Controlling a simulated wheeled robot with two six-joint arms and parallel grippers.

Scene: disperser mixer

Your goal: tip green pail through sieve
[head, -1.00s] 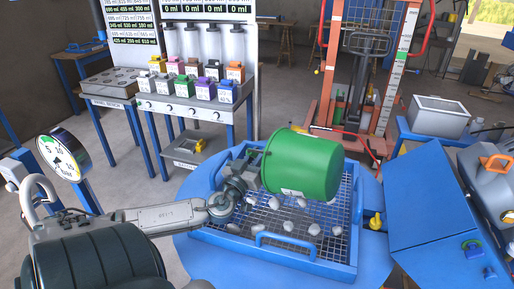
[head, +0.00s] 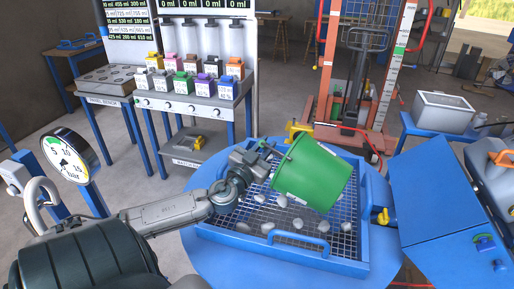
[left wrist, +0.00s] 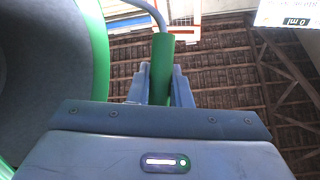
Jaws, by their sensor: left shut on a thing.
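The green pail (head: 315,174) hangs tilted above the blue sieve (head: 285,255), whose wire mesh holds several pale grey lumps (head: 282,201). The pail's inside does not show in the head view. My left gripper (head: 264,160) is at the pail's left side. In the left wrist view, its two fingers (left wrist: 160,85) are shut on a green grip (left wrist: 163,62) with a grey wire bail above it. The pail's wall and grey inside (left wrist: 35,70) fill the left of that view. My right gripper is not in view.
A blue round stand (head: 215,260) carries the sieve. A yellow part (head: 297,130) shows behind the sieve, and a yellow valve (head: 382,216) is at its right. A blue cabinet (head: 435,215) stands close on the right. A pressure gauge (head: 70,160) is at left.

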